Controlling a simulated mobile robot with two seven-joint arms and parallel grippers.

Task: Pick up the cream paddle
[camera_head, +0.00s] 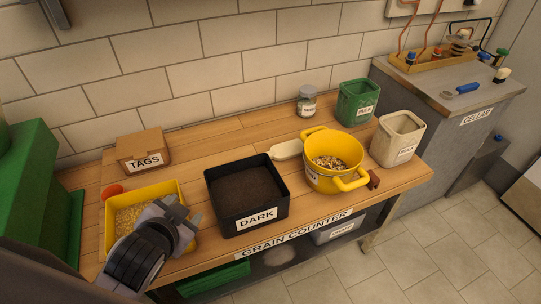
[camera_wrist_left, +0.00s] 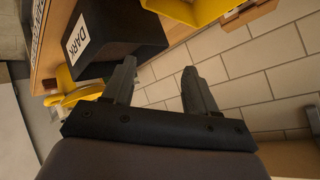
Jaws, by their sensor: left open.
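The cream paddle (camera_head: 286,149) lies on the wooden counter in the head view, between the back right corner of the black DARK bin (camera_head: 221,185) and the yellow two-handled pot (camera_head: 318,181). Its handle end is hard to make out. My left gripper (camera_head: 181,210) is over the yellow grain tray (camera_head: 111,222), left of the DARK bin and well apart from the paddle. In the left wrist view its two fingers (camera_wrist_left: 158,68) are spread with nothing between them. I cannot make out the paddle in that view. My right gripper is not in view.
A TAGS box (camera_head: 143,147) stands at the back left. A glass jar (camera_head: 306,103), a green canister (camera_head: 355,103) and a cream canister (camera_head: 397,139) stand behind and right of the pot. A small dark red object (camera_head: 374,179) lies by the pot. Bare wood shows behind the DARK bin.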

